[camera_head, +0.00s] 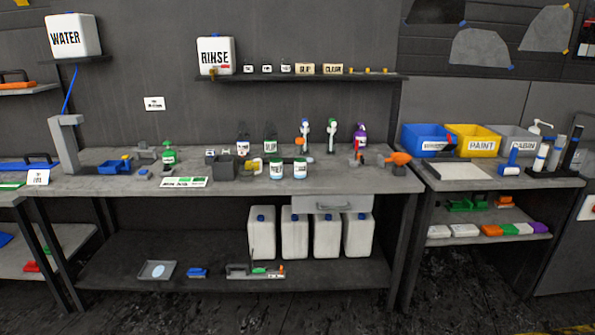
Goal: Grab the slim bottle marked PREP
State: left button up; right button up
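Several bottles stand along the back of the long grey workbench (110,184). A purple bottle (360,135) stands to the right and a green spray bottle (168,154) to the left. The labels are too small to read surely, so I cannot tell which is marked PREP. Neither gripper is in view.
Two white labelled tubs, a left one (277,170) and a right one (300,169), stand in front of the bottles. An orange-headed tool (397,159) lies to the right. A shelf (300,77) with the RINSE container (215,56) hangs above. The bench's front right is clear.

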aim_at(275, 154)
jog(key=i+j, duration=0.25)
jog(key=i, duration=0.25)
jog(key=i+j, duration=0.25)
jog(key=i, duration=0.3)
jog(key=i+j+u, duration=0.1)
jog(key=i+j, duration=0.2)
jog(key=i, duration=0.2)
jog(key=i+j, duration=0.2)
jog(key=i, duration=0.3)
jog(key=i+j+u, duration=0.1)
jog(key=i+j, duration=0.15)
jog(key=i, duration=0.3)
jog(key=i+j, duration=0.15)
jog(key=i, duration=0.35)
